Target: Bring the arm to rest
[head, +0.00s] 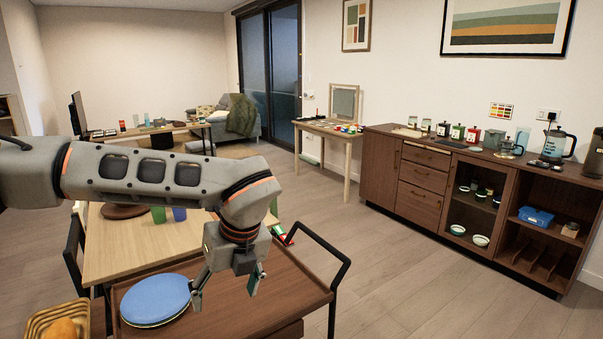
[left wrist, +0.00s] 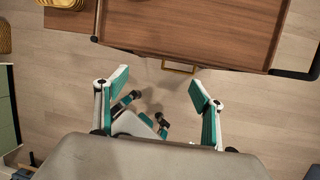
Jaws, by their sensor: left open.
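My left arm comes in from the left across the head view. My left gripper (head: 228,287) hangs down at its end, over the brown wooden trolley top (head: 285,285), just right of the blue plates (head: 156,299). Its fingers are spread, with nothing between them. In the left wrist view the open gripper (left wrist: 160,86) shows its two teal-padded fingers apart, with floor between them. The trolley top (left wrist: 200,25) lies beyond the fingertips there. My right gripper does not show in the head view.
A yellow basket (head: 50,320) stands left of the plates. A light wooden table (head: 120,250) with cups is behind the trolley. The trolley's black handle (head: 325,250) rises at right. A brown sideboard (head: 420,180) lines the right wall. Open floor (head: 410,285) lies between.

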